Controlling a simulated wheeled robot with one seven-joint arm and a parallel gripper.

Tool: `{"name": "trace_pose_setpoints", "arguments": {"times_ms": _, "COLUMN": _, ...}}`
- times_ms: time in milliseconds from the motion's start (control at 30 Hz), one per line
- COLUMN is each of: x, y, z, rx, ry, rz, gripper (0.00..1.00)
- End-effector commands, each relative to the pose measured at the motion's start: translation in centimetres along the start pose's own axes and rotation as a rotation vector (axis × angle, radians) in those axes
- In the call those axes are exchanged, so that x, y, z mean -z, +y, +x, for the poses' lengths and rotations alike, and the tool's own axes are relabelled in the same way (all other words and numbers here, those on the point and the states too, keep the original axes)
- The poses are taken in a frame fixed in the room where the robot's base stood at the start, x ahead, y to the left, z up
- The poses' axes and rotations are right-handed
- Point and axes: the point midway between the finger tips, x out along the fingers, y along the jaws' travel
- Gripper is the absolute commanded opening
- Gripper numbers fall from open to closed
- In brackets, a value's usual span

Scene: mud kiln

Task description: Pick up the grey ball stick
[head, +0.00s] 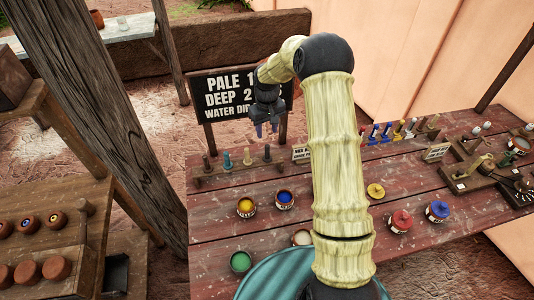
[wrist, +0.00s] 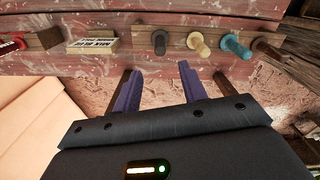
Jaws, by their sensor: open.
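A dark grey ball stick (head: 267,152) stands upright in the wooden rack at the left of the red table, at the right end of its row. In the wrist view its round grey top (wrist: 159,42) shows just beyond the fingertips. My gripper (head: 267,132) is open and empty, above and behind this stick in the head view. In the wrist view its two purple fingers (wrist: 158,74) point toward the rack, roughly in line with the grey stick, with a visible gap between them and it.
Beige (head: 247,156), teal (head: 227,160) and dark reddish (head: 206,162) sticks share the rack (head: 238,171). A small sign (head: 301,153) stands beside it. Open yellow (head: 246,207) and blue (head: 285,200) paint pots sit in front. A black signboard (head: 225,95) stands behind the table.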

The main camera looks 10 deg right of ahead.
Motion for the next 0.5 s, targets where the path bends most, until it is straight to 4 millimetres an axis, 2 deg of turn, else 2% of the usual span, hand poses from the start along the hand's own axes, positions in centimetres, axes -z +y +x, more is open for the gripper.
{"name": "trace_pose_setpoints", "arguments": {"times_ms": 300, "x": -0.1, "y": 0.0, "z": 4.8, "rx": 0.001, "ry": -0.003, "rz": 0.0, "gripper": 0.42}}
{"name": "trace_pose_setpoints", "arguments": {"times_ms": 500, "x": 0.0, "y": 0.0, "z": 5.5, "rx": 0.0, "ry": 0.001, "rz": 0.0, "gripper": 0.42}}
